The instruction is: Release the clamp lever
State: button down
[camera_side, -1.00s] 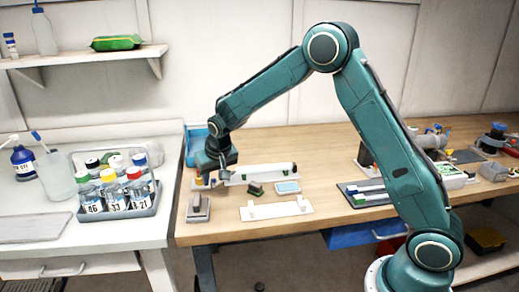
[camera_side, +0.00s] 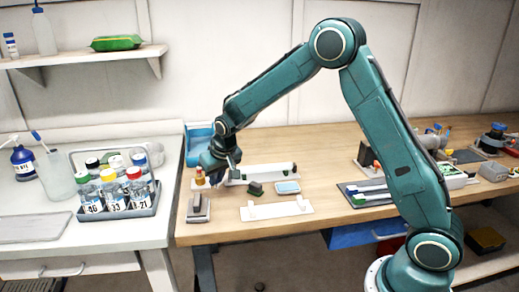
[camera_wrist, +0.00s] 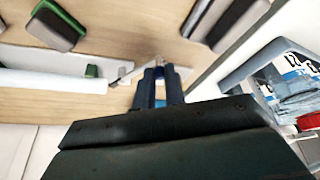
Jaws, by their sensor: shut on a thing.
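The long white reactor fixture (camera_side: 262,173) lies near the back left of the wooden bench, and in the wrist view a white tube (camera_wrist: 55,82) runs along it. A thin pale grey bar, which looks like the clamp lever (camera_wrist: 125,76), reaches from the fixture's end to my fingertips. My gripper (camera_side: 224,170) is low over the fixture's left part. In the wrist view my gripper (camera_wrist: 160,74) has its dark blue fingers close together on the bar's end. The fingers hide part of the bar, and its exact angle is unclear.
A red-and-yellow piece (camera_side: 199,176) stands at the fixture's left end. A grey block (camera_side: 199,207), a dark green block (camera_side: 255,188) and a white bracket plate (camera_side: 276,209) lie in front. A bottle rack (camera_side: 146,211) stands on the left counter. Bare bench lies between the parts.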

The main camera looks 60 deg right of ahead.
jog(key=s+n, duration=0.1)
jog(key=n, duration=0.1)
jog(key=s+d+n+y, duration=0.1)
jog(key=shift+s+d+n+y, duration=0.1)
jog(key=shift+s+n+y, duration=0.1)
jog(key=shift+n+y, duration=0.15)
jog(key=shift+s+d+n+y, duration=0.35)
jog(key=shift+s+n, duration=0.05)
jog(key=shift+n, duration=0.55)
jog(key=shift+s+d+n+y, duration=0.3)
jog(key=shift+s+n, duration=0.1)
jog(key=shift+n, duration=0.5)
jog(key=c, duration=1.5)
grip_release()
jog(key=shift+o, duration=0.2)
jog(key=v, duration=1.4)
